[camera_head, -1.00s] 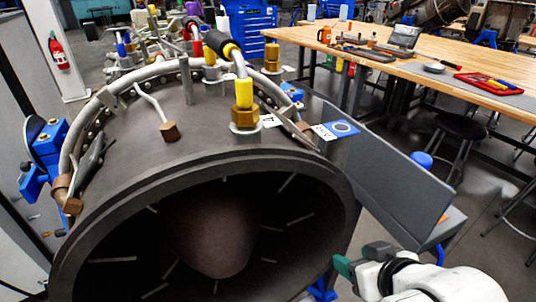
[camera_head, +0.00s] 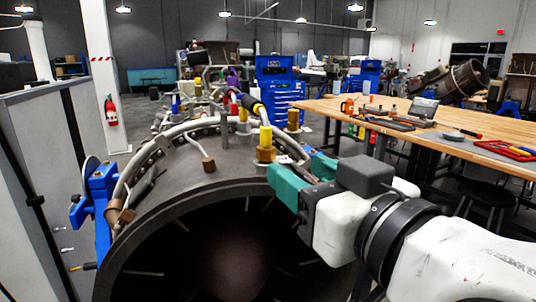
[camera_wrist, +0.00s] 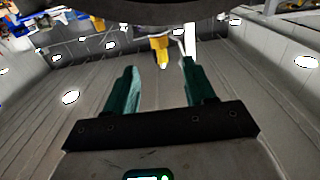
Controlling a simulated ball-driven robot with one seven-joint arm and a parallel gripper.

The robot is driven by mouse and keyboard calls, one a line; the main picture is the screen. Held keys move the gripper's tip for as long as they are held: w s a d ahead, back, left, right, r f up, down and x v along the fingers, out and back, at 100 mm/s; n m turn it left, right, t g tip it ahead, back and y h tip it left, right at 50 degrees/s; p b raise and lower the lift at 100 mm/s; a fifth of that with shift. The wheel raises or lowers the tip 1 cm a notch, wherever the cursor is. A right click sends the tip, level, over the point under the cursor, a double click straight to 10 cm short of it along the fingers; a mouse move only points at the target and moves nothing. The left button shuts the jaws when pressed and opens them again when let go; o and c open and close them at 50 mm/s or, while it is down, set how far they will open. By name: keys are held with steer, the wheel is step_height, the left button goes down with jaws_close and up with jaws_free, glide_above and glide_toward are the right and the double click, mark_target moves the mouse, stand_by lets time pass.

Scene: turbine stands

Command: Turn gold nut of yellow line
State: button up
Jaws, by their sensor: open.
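The yellow line is a silver tube with a yellow sleeve (camera_head: 266,137) on top of the dark turbine casing (camera_head: 225,165). Its gold nut (camera_head: 265,154) sits just below the sleeve. My gripper (camera_head: 280,183), with teal fingers, is in front of the nut and slightly right and lower in the head view. In the wrist view my gripper (camera_wrist: 160,64) is open and empty. A yellow-gold fitting (camera_wrist: 160,45), likely this nut and sleeve, appears beyond the fingertips, between them and apart from them. My gripper hides part of the casing's right side.
A wooden workbench (camera_head: 440,140) with tools is at the right. A blue bracket (camera_head: 97,195) is on the casing's left.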

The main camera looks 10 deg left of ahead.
mark_target(270, 151)
steer(key=x, duration=1)
steer(key=shift+w+a+p, duration=0.2)
steer(key=shift+w+p, duration=0.1)
steer(key=shift+p, duration=0.1)
steer(key=c, duration=1)
